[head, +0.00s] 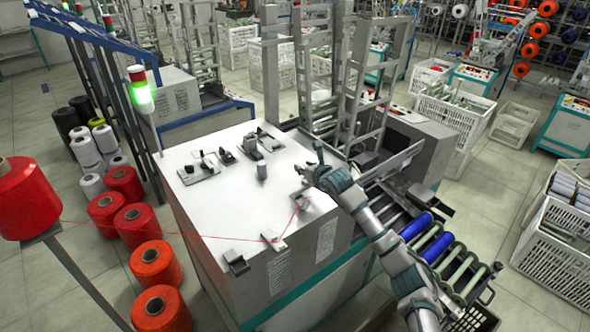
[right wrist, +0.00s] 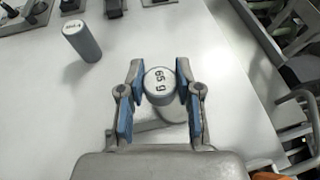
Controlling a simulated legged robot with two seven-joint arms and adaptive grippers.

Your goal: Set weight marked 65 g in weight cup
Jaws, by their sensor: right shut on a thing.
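My right gripper (head: 303,175) is over the white top of the machine. In the right wrist view its blue-padded fingers (right wrist: 160,90) are shut on a grey cylinder weight (right wrist: 160,78) marked 65 g, with its marked end facing the camera. A grey part shows below the held weight, and I cannot tell if the two touch. A second grey cylinder weight (right wrist: 82,42) stands upright on the top, apart from the gripper; its mark is too small to read. It also shows in the head view (head: 262,172). I cannot make out the weight cup for certain. My left gripper is not in view.
Small devices (head: 200,167) stand along the back of the machine top (head: 215,215). A red thread runs from the red spool (head: 28,200) to a guide (head: 273,241) near the front edge. Blue rollers (head: 436,247) lie to the right. The top's left middle is clear.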

